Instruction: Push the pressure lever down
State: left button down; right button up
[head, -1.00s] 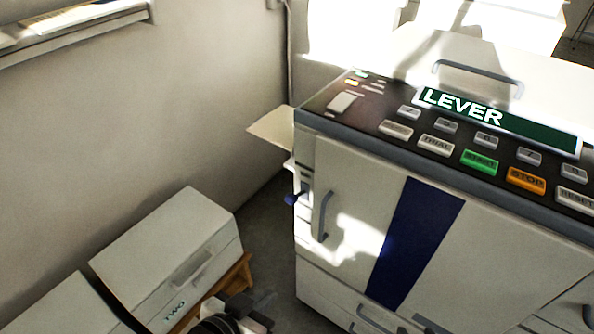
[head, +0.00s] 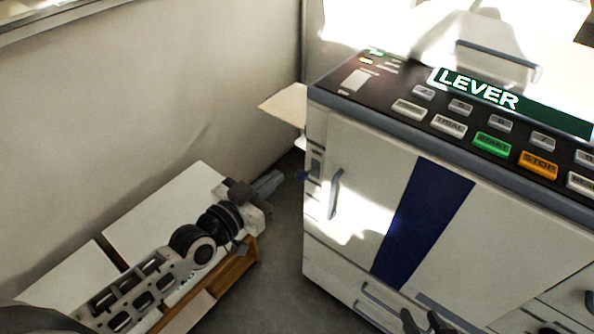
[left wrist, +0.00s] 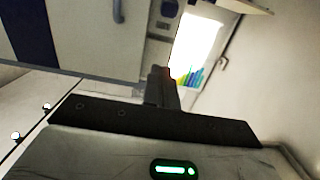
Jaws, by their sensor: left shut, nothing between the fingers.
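The pressure lever appears to be the small blue knob (head: 301,175) on the left side of the large white machine (head: 365,160), beside the front door handle. My left gripper (head: 268,184) is shut and empty. It points at the knob from the left, with a gap between them in the picture. In the left wrist view, its dark shut fingers (left wrist: 161,88) point toward the machine's side; I cannot clearly make out the knob there. My right gripper (head: 424,321) only just shows at the bottom edge, its two dark fingertips apart.
White boxes (head: 150,215) on a low wooden stand (head: 236,268) lie below my left arm. A tray (head: 286,104) sticks out of the machine's left side above the knob. The wall (head: 150,110) is at left. Floor (head: 275,240) is open between stand and machine.

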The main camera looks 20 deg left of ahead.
aim_at(297, 173)
pick_arm(q)
jog(key=shift+w, duration=0.1)
jog(key=x, duration=1)
jog(key=shift+d+f+b, duration=0.1)
jog(key=shift+f+b, duration=0.1)
jog(key=shift+b, duration=0.2)
jog(key=shift+s+a+f+b, duration=0.1)
jog(key=shift+s+f+b, duration=0.15)
jog(key=shift+f, duration=0.35)
jog(key=shift+s+a+f+b, duration=0.15)
jog(key=shift+s+f, duration=0.2)
jog(key=shift+f, duration=0.25)
jog(key=shift+s+a+f, duration=0.1)
jog(key=shift+s+f, duration=0.15)
jog(key=shift+f, duration=0.25)
pick_arm(e)
jog(key=shift+a+f, duration=0.1)
jog(key=shift+f, duration=0.1)
jog(key=shift+f, duration=0.1)
